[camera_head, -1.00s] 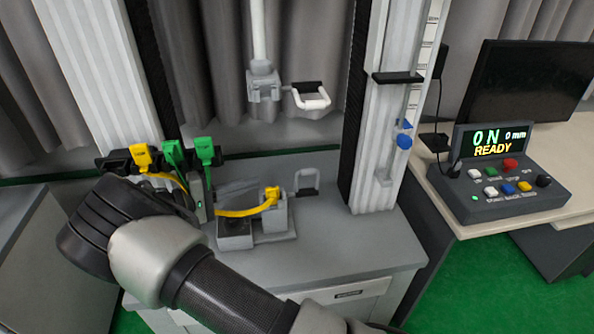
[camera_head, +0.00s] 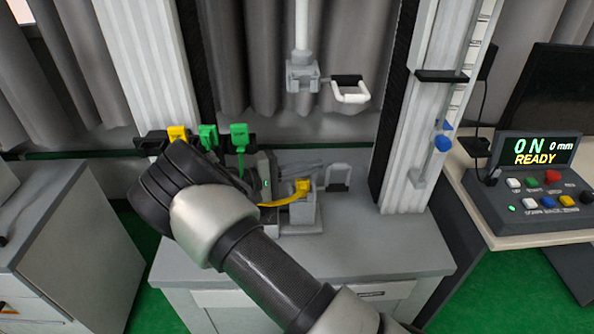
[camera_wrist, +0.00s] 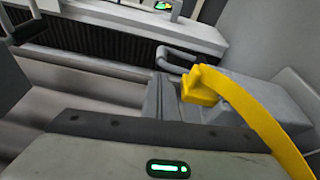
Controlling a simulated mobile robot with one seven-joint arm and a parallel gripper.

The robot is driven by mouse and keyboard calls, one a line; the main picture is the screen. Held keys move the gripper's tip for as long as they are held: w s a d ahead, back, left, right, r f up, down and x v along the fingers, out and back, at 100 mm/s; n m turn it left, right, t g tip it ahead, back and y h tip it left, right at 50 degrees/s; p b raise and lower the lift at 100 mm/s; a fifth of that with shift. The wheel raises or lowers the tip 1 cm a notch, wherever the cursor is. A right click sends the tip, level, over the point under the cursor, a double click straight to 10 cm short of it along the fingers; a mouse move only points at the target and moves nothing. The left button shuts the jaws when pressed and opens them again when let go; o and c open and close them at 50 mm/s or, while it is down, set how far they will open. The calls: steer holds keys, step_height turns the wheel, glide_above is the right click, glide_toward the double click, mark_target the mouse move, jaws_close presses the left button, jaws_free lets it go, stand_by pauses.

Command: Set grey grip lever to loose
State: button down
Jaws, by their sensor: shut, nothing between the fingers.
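The grey grip lever (camera_head: 338,178) is a loop handle on the right of the lower grip (camera_head: 304,208), at the base of the tower. In the wrist view the lever (camera_wrist: 176,57) shows as a grey loop just behind a yellow clip (camera_wrist: 204,86). A yellow strap (camera_head: 278,203) curves from this clip towards the left. My gripper (camera_head: 266,182) is shut and empty, left of the lower grip and apart from the lever. Its body with a green light shows in both views. My wrist covers part of it, and its fingertips are not clearly seen.
An upper grip (camera_head: 302,77) with a white loop handle (camera_head: 350,93) hangs above. Yellow and green tags (camera_head: 208,137) hang on a rack at the left. A tower column (camera_head: 420,120) stands at the right. The control box (camera_head: 535,170) reads ON, 0 mm, READY.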

steer(key=shift+x, duration=1.65)
steer(key=shift+s, duration=0.1)
steer(key=shift+s, duration=0.5)
steer(key=shift+a, duration=0.15)
